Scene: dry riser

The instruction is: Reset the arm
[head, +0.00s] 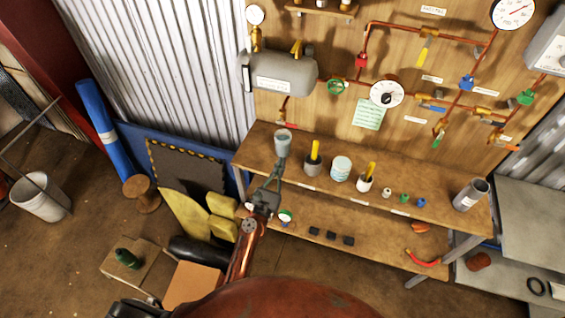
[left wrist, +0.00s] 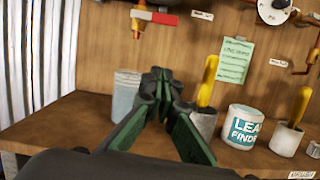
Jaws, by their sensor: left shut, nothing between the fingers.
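My left arm comes up from the bottom middle of the head view. Its left gripper (head: 278,165) is in front of the left end of the bench, just below a grey cup (head: 283,143) in the picture. In the left wrist view the two green-and-black fingers (left wrist: 160,78) meet at their tips with nothing between them. The grey cup (left wrist: 126,88) stands behind and left of the tips, partly hidden by them. I cannot tell whether the fingers touch it. My right gripper is not in view.
The wooden bench (head: 420,183) holds a yellow-handled tool in a grey cup (head: 313,165), a leak finder tub (head: 341,168) and a grey cylinder (head: 470,194). A pipe board with a gauge (head: 387,93) and a grey tank (head: 282,75) rises behind. A shelf lies below.

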